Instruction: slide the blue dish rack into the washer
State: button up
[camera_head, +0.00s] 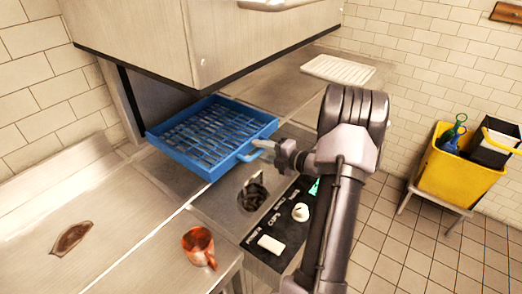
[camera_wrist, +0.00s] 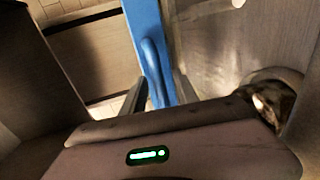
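The blue dish rack (camera_head: 222,116) lies flat, partly under the raised steel hood of the washer (camera_head: 205,45), with its near part out on the steel counter. A blue handle (camera_head: 250,155) sticks out from its near right side. My gripper (camera_head: 262,151) is right at that handle. In the wrist view, a blue strip of the rack (camera_wrist: 146,25) runs down between the fingers of my gripper (camera_wrist: 160,92), with the handle bulging from it. The fingers stand apart, one on each side of the blue. Whether they press on it is not clear.
A copper mug (camera_head: 199,246) stands on the left counter. A sink opening (camera_head: 252,194) lies beside the rack, near a dark labelled panel with a white block (camera_head: 271,244) and a white knob (camera_head: 301,212). A white ribbed tray (camera_head: 338,69) lies behind. A yellow bin (camera_head: 455,175) stands right.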

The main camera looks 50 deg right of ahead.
jog(key=p+v, duration=0.5)
jog(key=v, duration=1.2)
jog(key=shift+d+r, duration=0.1)
jog(key=shift+d, duration=0.05)
jog(key=shift+s, duration=0.2)
